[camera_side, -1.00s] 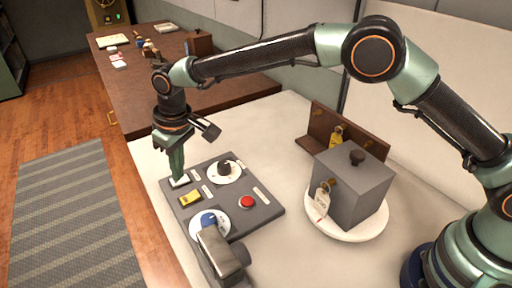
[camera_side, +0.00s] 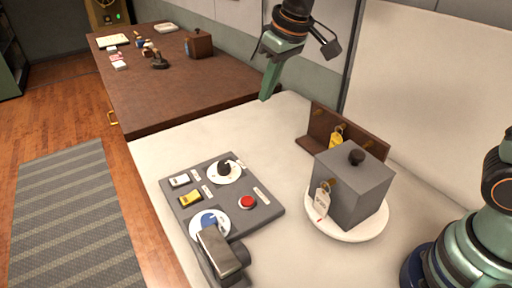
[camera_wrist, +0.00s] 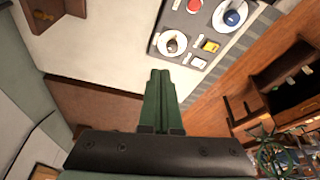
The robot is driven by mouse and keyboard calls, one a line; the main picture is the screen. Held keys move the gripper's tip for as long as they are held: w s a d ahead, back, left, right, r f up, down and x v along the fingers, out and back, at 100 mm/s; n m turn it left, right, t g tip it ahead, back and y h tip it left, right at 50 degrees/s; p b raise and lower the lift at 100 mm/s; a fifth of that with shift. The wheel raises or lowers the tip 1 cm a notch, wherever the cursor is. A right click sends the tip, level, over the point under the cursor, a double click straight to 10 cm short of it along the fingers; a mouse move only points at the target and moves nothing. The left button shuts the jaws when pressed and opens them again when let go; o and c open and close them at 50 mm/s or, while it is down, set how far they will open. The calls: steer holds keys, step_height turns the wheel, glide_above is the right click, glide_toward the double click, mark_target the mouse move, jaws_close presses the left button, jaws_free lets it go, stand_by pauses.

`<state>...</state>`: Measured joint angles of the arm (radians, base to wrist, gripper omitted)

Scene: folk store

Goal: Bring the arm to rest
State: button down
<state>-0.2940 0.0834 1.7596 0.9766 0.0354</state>
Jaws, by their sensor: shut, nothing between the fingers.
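My gripper (camera_side: 269,84) is raised above the far edge of the white table in the side view, its green fingers together and empty. It touches nothing that I can see. In the wrist view my gripper (camera_wrist: 158,75) is also shut, its fingers side by side. The upper part of my arm runs out of the top of the side view. The grey control panel (camera_side: 262,215) lies on the table, to the left of and below the gripper in the picture.
A grey box (camera_side: 349,195) with a knob stands on a round white base (camera_side: 374,229) near my arm's base. A brown rack (camera_side: 371,146) with a yellow tag (camera_side: 337,135) is behind it. A brown desk (camera_side: 160,100) holds small items.

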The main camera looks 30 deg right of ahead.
steer(key=s+d+m+t+h, duration=0.1)
steer(key=s+d+m+t, duration=0.1)
steer(key=s+d, duration=1.1)
steer(key=shift+s+f+m, duration=0.4)
steer(key=shift+s+m, duration=0.1)
steer(key=shift+s, duration=0.35)
